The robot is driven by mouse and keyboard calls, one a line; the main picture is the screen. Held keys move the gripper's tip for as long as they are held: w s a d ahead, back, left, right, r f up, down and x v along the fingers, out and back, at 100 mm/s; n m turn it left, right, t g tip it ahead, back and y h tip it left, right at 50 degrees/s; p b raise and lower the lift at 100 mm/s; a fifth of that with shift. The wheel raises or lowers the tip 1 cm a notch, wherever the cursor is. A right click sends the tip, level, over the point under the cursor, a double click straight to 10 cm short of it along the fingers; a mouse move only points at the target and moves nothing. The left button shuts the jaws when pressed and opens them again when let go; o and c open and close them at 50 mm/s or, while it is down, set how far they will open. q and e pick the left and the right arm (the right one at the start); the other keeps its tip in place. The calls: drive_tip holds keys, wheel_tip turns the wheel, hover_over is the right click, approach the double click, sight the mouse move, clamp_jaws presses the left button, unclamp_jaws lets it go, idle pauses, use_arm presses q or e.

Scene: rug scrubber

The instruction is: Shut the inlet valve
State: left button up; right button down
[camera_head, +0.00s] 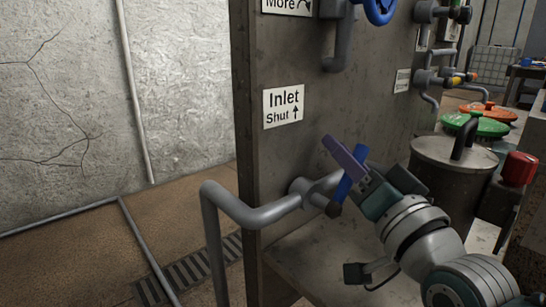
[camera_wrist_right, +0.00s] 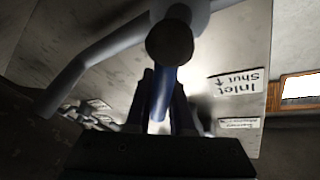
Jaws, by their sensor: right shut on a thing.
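The inlet valve sits on the grey pipe beside the metal panel, below the "Inlet Shut" sign (camera_head: 283,106), whose arrow points up. Its blue lever handle (camera_head: 347,187) slants up and to the right, from a dark hub at its lower end. My right gripper (camera_head: 345,157) is at the handle, with a purple-grey finger crossing it. In the wrist view the blue handle (camera_wrist_right: 161,92) runs between the two fingers, which are shut on it, and the round valve hub (camera_wrist_right: 170,43) is just past the fingertips. My left gripper is not in view.
A bent grey pipe (camera_head: 245,213) runs from the valve to the left and down. Above are a blue wheel (camera_head: 380,9) and another pipe. A grey lidded drum (camera_head: 440,158), with green and orange lids behind it, stands right of my arm. The floor at left is open.

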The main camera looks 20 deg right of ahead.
drive_tip(key=n, duration=0.1)
drive_tip(key=a+n+y, duration=0.1)
drive_tip(key=n, duration=0.1)
drive_tip(key=a+r+n+t, duration=0.1)
drive_tip(key=shift+s+y+b, duration=0.3)
drive_tip(key=shift+s+y, duration=0.1)
drive_tip(key=shift+s+a+r+n+t+y+b, duration=0.15)
drive_tip(key=shift+a+n+y, duration=0.25)
drive_tip(key=shift+n, duration=0.5)
drive_tip(key=shift+s+a+r+n+t+y+b, duration=0.2)
drive_tip(key=shift+n+y, duration=0.25)
drive_tip(key=shift+n, duration=0.45)
drive_tip(key=shift+s+a+n+t+y+p, duration=0.1)
drive_tip(key=shift+a+n+y, duration=0.3)
drive_tip(key=shift+n, duration=0.5)
drive_tip(key=c, duration=0.8)
unclamp_jaws()
